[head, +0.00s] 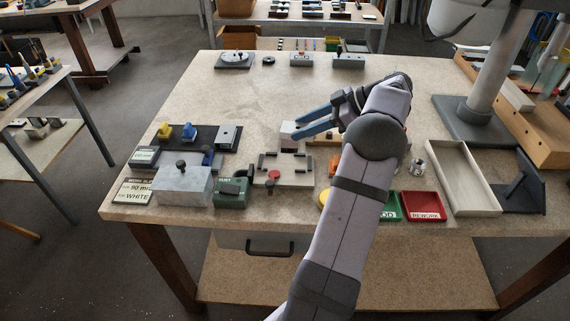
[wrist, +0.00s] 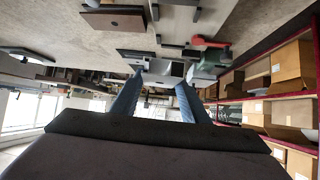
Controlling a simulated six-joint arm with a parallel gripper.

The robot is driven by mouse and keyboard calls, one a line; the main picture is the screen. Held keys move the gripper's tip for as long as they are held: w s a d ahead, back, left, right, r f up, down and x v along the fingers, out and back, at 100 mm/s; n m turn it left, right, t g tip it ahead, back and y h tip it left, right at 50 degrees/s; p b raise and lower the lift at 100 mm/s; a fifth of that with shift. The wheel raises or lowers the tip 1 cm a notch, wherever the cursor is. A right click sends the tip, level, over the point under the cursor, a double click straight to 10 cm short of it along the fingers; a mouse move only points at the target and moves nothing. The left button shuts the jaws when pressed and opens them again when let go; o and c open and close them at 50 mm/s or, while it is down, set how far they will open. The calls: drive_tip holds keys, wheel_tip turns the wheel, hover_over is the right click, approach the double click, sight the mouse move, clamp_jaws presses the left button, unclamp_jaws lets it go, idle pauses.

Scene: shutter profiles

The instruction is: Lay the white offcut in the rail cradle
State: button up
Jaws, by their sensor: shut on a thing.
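The white offcut (head: 289,130) shows as a short pale block at the tips of my gripper's blue fingers (head: 299,131). My gripper is shut on it. In the wrist view, the pale offcut (wrist: 161,68) sits between the far ends of the two fingers (wrist: 159,88). What looks like the rail cradle (head: 290,178) is a pale plate with dark corner brackets and a red knob, on the bench just nearer than the offcut. The offcut appears above the bench beyond the cradle's far edge; its exact height is hard to tell. My arm hides the area right of the cradle.
A grey metal block (head: 182,186) and a green box (head: 231,191) stand left of the cradle. A red tray (head: 423,207) and a long pale tray (head: 462,178) lie to the right. The bench's middle back (head: 285,85) is clear.

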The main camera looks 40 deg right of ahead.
sight(284, 131)
drive_tip(key=a, duration=0.1)
drive_tip(key=w+a+n, duration=0.1)
drive_tip(key=a+g+y, duration=0.1)
drive_tip(key=shift+w+a+r+n, duration=0.15)
drive_tip(key=shift+w+r+n, duration=0.05)
drive_tip(key=shift+w+n, duration=0.1)
drive_tip(key=shift+f+p, duration=1.1)
drive_tip(key=shift+f, duration=3.9)
drive_tip(key=shift+f, duration=0.1)
drive_tip(key=o, duration=1.2)
drive_tip(key=shift+c, duration=0.2)
drive_tip(key=shift+r, duration=0.2)
drive_tip(key=shift+s+d, duration=0.2)
drive_tip(key=shift+d, duration=0.05)
drive_tip(key=b+v, duration=0.2)
drive_tip(key=v, duration=0.9)
drive_tip(key=shift+r+b, duration=0.2)
drive_tip(key=shift+b, duration=0.1)
